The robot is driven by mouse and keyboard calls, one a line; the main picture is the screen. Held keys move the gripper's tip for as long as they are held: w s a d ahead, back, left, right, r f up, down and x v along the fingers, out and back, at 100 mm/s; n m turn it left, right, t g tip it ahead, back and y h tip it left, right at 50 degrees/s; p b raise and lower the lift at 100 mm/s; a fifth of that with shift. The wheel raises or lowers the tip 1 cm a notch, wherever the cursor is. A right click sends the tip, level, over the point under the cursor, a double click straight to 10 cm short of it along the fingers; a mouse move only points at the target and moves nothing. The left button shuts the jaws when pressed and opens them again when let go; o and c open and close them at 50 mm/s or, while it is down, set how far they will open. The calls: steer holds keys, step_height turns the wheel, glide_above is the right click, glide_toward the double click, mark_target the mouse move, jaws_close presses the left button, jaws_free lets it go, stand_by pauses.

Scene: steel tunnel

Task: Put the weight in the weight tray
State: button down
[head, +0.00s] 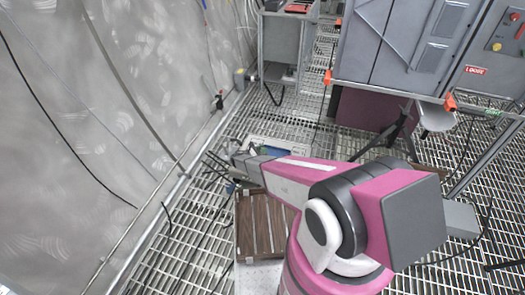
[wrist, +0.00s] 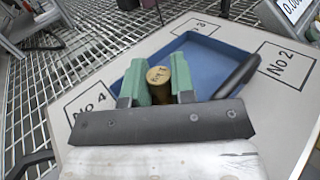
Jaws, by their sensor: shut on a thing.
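My gripper (wrist: 158,82) has green fingers, shut on a brass cylindrical weight (wrist: 159,76) marked "Kg". The weight is upright between the fingers. A shallow blue tray (wrist: 214,56) lies on a white board under and beyond the weight in the wrist view. The weight overlaps the left part of the tray in the picture; whether its base touches the tray is hidden. In the head view the blue tray (head: 263,151) shows small beyond my gripper (head: 236,166), and the weight cannot be made out.
The white board (wrist: 105,85) carries printed labels, including "No 2" and "No 4". A digital display (wrist: 292,9) is at upper right. A brown slatted wooden platform (head: 256,225) and grey cabinets (head: 400,45) stand on the grating.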

steer(key=c, duration=1)
jaws_free()
steer(key=shift+f, duration=0.1)
steer(key=shift+o, duration=0.2)
